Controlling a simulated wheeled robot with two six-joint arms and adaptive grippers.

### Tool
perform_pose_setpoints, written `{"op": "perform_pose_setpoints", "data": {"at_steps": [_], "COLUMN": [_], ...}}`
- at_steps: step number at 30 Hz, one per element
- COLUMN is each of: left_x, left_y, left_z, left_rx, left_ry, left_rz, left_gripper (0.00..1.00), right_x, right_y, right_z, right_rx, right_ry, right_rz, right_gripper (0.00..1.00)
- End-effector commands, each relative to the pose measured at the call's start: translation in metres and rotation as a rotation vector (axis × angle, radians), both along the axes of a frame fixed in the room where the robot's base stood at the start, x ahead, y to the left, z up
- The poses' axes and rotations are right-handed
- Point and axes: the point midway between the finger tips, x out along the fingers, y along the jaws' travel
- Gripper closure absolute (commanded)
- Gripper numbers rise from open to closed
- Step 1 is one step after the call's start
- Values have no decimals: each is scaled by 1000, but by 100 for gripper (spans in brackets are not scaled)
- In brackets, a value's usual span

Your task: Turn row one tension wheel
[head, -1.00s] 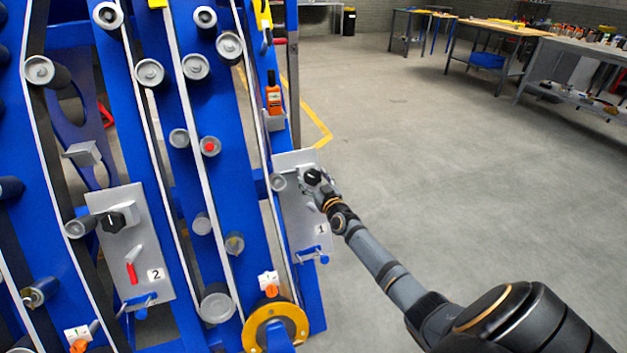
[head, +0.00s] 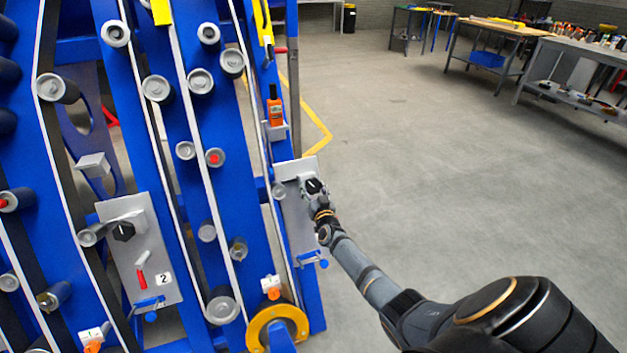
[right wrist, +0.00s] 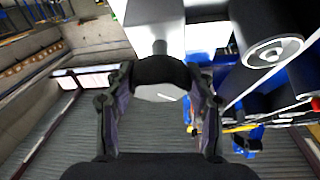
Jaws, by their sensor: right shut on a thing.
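The row one panel (head: 297,232) is a grey plate on the right edge of the blue chassis. Its black tension wheel (head: 314,185) sits near the top of the plate. My right gripper (head: 317,193) is at this wheel, its fingers closed around it. In the right wrist view the black wheel (right wrist: 160,72) sits between the two fingertips (right wrist: 160,84), with its grey shaft running to a pale block behind. My arm hides the panel's number and part of its face. My left gripper is out of view.
The row two panel (head: 140,255) with its own black knob (head: 123,231) and red-tipped lever (head: 142,277) stands to the left. An orange device (head: 275,107) sits above the row one panel. Rollers and belts cover the chassis. Open floor (head: 420,170) lies to the right.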

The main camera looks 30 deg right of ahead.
Motion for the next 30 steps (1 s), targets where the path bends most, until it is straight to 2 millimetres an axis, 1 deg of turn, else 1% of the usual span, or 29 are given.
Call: {"op": "perform_pose_setpoints", "data": {"at_steps": [1, 3, 12, 21, 30], "left_x": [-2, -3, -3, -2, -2], "left_y": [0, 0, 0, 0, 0], "left_z": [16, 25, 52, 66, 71], "left_rx": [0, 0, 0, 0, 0], "left_ry": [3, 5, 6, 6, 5], "left_rz": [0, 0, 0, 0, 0], "left_gripper": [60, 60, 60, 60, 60], "right_x": [0, 0, 1, 1, 1], "right_y": [2, 2, 3, 3, 3], "right_z": [7, 6, 4, 2, 0], "right_rx": [42, 98, 323, 484, 558], "right_ry": [-5, -18, -73, -113, -131], "right_rz": [-22, -56, -190, -286, -331], "right_gripper": [77, 77, 77, 77, 77]}}
